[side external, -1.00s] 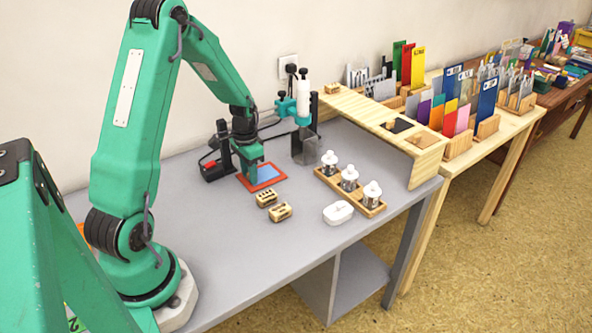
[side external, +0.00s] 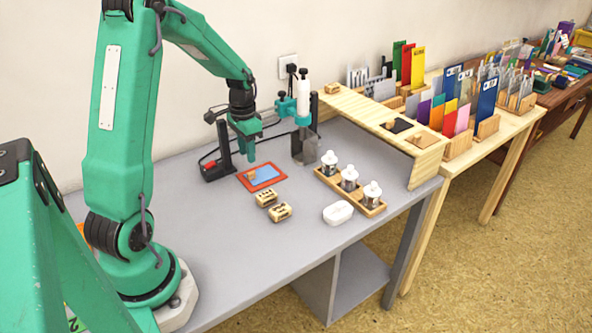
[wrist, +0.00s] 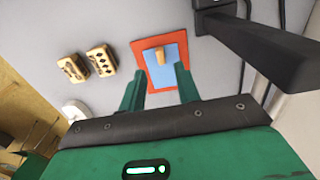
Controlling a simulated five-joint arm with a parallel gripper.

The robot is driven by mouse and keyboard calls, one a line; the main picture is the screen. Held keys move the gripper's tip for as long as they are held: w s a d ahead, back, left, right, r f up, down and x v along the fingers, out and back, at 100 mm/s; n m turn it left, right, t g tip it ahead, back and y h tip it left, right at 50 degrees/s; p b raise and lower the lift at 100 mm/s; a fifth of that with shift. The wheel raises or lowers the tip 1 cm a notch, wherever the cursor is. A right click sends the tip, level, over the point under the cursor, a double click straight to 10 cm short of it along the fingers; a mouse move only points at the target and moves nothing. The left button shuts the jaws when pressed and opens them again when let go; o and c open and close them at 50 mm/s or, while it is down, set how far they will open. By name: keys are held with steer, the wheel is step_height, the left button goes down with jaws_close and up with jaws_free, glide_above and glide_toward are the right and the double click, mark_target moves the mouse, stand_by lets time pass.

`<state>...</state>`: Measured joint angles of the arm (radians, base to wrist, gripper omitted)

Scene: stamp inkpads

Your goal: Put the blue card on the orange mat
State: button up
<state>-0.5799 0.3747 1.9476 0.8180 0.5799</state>
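The blue card (side external: 268,172) lies flat on the orange mat (side external: 271,183), with a wooden block (side external: 251,175) on its upper face. In the wrist view the blue card (wrist: 176,48) sits inside the rim of the orange mat (wrist: 139,50), and the wooden block (wrist: 154,57) stands on it. My gripper (side external: 246,154) is above the mat, clear of the card and block. In the wrist view my gripper (wrist: 160,70) has its two fingers spread apart with nothing between them. The near part of the card is partly hidden behind a finger.
Two wooden stamps (side external: 273,205) lie in front of the mat. A black stand (side external: 222,150) is behind it to the left.

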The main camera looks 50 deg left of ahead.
steer(key=shift+r, duration=2.5)
steer(key=s+d+r+t, duration=0.2)
steer(key=s+d+r, duration=0.1)
steer(key=d+r, duration=0.75)
steer(key=s+d+r+t, duration=0.1)
steer(key=s+d+t, duration=0.2)
steer(key=s+d, duration=0.6)
steer(key=d, duration=0.3)
steer(key=shift+s+d+t, duration=0.25)
steer(key=shift+s+t, duration=0.05)
steer(key=shift+s, duration=0.05)
